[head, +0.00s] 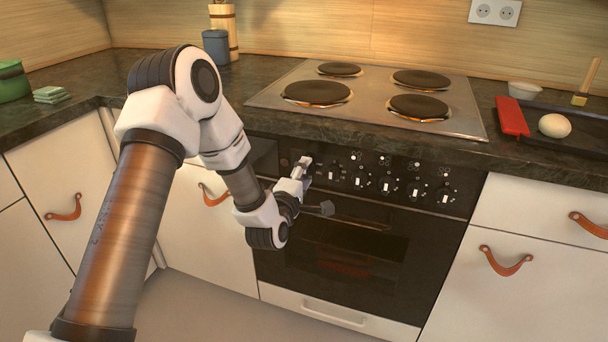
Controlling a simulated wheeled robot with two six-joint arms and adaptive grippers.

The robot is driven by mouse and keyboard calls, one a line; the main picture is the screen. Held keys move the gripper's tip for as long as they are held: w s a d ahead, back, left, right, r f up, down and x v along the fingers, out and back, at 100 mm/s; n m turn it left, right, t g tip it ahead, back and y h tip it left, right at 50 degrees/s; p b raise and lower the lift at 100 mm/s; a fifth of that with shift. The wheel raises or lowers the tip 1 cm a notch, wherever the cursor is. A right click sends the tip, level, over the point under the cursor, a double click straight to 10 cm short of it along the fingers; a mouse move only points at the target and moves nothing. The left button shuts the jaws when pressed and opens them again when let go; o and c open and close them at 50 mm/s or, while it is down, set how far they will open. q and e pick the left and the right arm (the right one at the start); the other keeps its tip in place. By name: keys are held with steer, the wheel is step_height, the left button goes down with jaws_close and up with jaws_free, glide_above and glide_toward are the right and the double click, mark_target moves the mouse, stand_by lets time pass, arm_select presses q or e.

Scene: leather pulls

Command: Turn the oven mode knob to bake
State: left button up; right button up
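The black oven (345,262) is built in below the counter, with a dark control panel along its top. A row of several knobs with white pointer marks (385,187) runs across the panel. Labels are too small to read, so I cannot tell which knob is the mode knob. My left gripper (304,168) is at the left end of the panel, its tips at or just in front of the leftmost knob position, which it largely hides. I cannot tell whether its fingers touch or grip a knob. My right gripper is not in view.
The oven door handle (362,222) runs just below the panel, close to my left wrist. Above is a hob (372,98) with several plates. A dark tray (571,146) with a dough ball lies on the right counter. Drawers with leather pulls (506,262) flank the oven.

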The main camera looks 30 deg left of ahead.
arm_select(q)
steer(key=c, duration=0.6)
steer(key=shift+m, duration=0.3)
steer(key=m+p, duration=0.1)
steer(key=m, duration=0.4)
steer(key=shift+r+p, duration=0.15)
steer(key=shift+p, duration=0.15)
steer(key=m+p, duration=0.2)
steer(key=m, duration=0.3)
steer(key=shift+m, duration=0.3)
steer(key=m+p, duration=0.3)
steer(key=m, duration=0.3)
steer(key=shift+r, duration=0.1)
steer(key=m+p, duration=0.2)
steer(key=m, duration=0.2)
steer(key=shift+m+p, duration=0.85)
steer(key=shift+m, duration=0.35)
